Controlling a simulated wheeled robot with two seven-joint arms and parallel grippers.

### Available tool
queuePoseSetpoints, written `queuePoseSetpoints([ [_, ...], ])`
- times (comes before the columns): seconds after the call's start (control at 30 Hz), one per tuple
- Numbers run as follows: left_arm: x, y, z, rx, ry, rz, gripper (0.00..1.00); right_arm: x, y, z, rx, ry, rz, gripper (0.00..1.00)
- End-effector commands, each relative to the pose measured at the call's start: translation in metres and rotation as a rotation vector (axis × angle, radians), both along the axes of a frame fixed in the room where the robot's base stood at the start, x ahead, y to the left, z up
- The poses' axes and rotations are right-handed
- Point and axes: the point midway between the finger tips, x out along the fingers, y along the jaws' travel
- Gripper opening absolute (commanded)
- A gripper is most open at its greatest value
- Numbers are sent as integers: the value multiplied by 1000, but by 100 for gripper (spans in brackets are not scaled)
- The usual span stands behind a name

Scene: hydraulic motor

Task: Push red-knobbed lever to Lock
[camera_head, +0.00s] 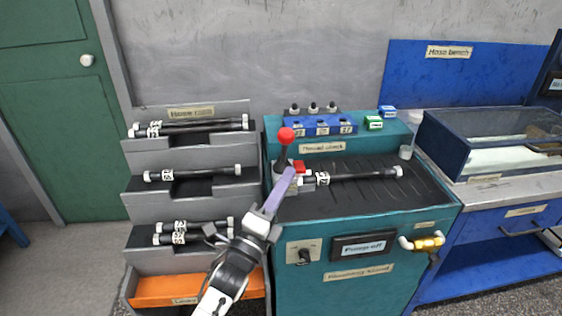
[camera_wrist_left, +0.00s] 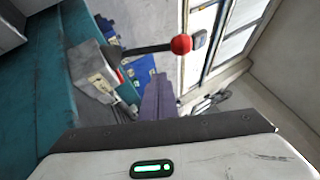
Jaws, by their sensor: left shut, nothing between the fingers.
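The lever stands nearly upright. In the left wrist view the red knob (camera_wrist_left: 181,44) and its dark stalk (camera_wrist_left: 147,49) lie just beyond the fingertips. My left gripper (camera_head: 289,174) is shut and empty, its purple fingers close to the lever's base in the head view. I cannot tell whether they touch the lever. The closed fingers also show in the left wrist view (camera_wrist_left: 157,82). I cannot make out a Lock mark. My right gripper is out of view.
A black hose (camera_head: 350,176) labelled 12 lies on the bench top, its left end by the clamp. A blue fitting block (camera_head: 320,130) stands behind. A hose rack (camera_head: 190,185) is at the left, and a clear-walled tank (camera_head: 490,140) at the right.

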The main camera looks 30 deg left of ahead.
Motion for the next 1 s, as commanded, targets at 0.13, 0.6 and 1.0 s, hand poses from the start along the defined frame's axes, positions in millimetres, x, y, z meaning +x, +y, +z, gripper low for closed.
queuePoseSetpoints([
  [0.13,19,12,12,4,-1,0,0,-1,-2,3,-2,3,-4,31],
  [0.6,31,26,19,-1,1,-1,0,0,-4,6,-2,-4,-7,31],
  [1.0,38,17,25,-24,33,-18,0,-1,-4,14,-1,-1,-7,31],
])
